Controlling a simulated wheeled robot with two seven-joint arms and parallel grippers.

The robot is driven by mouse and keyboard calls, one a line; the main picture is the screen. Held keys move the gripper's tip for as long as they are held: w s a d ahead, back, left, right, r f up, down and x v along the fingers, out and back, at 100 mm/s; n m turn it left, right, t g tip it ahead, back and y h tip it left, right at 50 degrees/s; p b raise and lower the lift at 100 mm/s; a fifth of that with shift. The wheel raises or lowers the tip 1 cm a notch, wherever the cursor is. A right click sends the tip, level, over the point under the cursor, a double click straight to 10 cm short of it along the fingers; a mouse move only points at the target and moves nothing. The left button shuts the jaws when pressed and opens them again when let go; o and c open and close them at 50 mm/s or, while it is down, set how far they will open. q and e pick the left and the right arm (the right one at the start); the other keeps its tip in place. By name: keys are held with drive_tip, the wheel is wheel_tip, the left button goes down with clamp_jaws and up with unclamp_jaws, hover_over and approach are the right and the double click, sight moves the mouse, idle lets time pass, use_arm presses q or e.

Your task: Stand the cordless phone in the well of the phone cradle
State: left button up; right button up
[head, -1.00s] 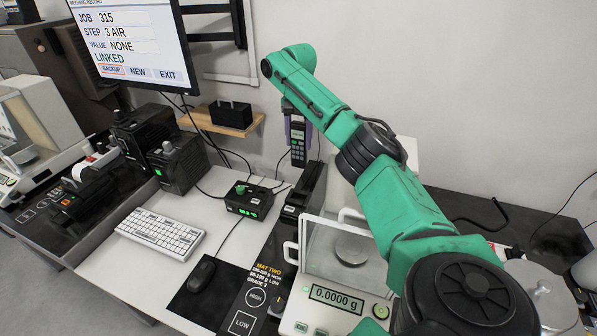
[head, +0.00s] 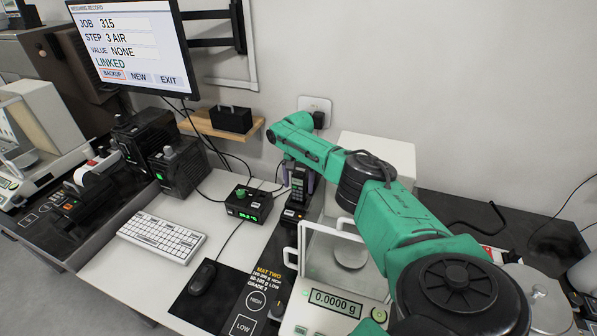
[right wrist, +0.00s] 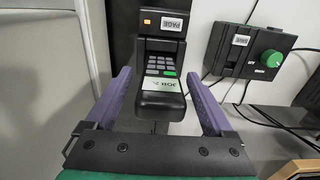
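The cordless phone (head: 298,184), dark with a grey keypad, stands upright in the phone cradle (head: 291,215). Its lower end is hidden inside the cradle, so I cannot see how deep it sits. In the right wrist view the phone (right wrist: 160,88) has a white label, and the cradle (right wrist: 150,20) with its PAGE label lies beyond it. My right gripper (head: 298,180) is open around the phone. Its purple fingers stand on either side, and in the right wrist view (right wrist: 160,73) a gap shows between each finger and the phone. My left gripper is not in view.
A black box with a green knob (head: 248,204) stands left of the cradle, with cables behind it. The glass-sided balance (head: 335,262) is close in front on the right. A wooden shelf (head: 200,122) is on the wall. A keyboard (head: 161,238) and mouse (head: 202,277) lie left.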

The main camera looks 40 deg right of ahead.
wheel_tip(320, 180, up, 11)
drive_tip(key=shift+r+b, duration=0.1)
drive_tip(key=shift+b, duration=0.95)
drive_tip(key=shift+r, duration=0.45)
